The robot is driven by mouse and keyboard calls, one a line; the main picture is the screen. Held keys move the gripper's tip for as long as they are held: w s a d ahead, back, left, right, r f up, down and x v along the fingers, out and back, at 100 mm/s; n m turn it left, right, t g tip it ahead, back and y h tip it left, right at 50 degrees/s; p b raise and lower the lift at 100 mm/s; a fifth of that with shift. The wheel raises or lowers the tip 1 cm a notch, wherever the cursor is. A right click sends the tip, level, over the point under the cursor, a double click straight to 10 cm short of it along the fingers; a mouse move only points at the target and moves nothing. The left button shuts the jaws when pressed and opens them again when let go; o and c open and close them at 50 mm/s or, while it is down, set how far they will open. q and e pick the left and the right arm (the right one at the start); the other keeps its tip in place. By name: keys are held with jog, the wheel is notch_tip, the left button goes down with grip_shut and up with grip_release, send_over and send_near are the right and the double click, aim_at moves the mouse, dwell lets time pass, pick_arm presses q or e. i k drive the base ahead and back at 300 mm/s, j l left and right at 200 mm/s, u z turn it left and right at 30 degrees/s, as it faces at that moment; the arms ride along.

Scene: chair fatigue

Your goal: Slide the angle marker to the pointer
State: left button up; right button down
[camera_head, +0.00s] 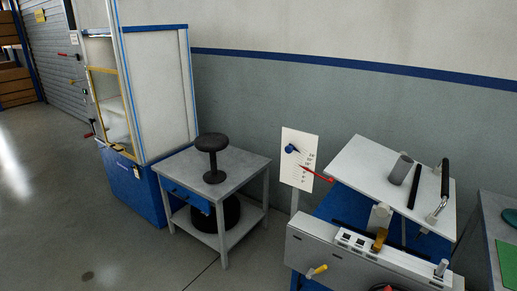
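A white scale board (299,141) with small printed marks stands upright beside the tilted white plate. A small blue piece (290,148), which looks like the angle marker, sits at the upper left of the board's face. A thin red pointer (318,173) slants down to the right across the board, its right end reaching past the board's right edge. Neither of my grippers is in view.
The tilted white plate (362,157) carries a grey cylinder (401,169) and a black bar (414,186). A light front panel (330,254) with a yellow handle (317,271) stands below. A grey table (242,163) holds a black stool (212,158). Floor is free at left.

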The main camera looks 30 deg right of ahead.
aim_at(289, 149)
jog(key=z, duration=0.4)
jog(key=l+z, duration=0.15)
jog(key=z, duration=0.6)
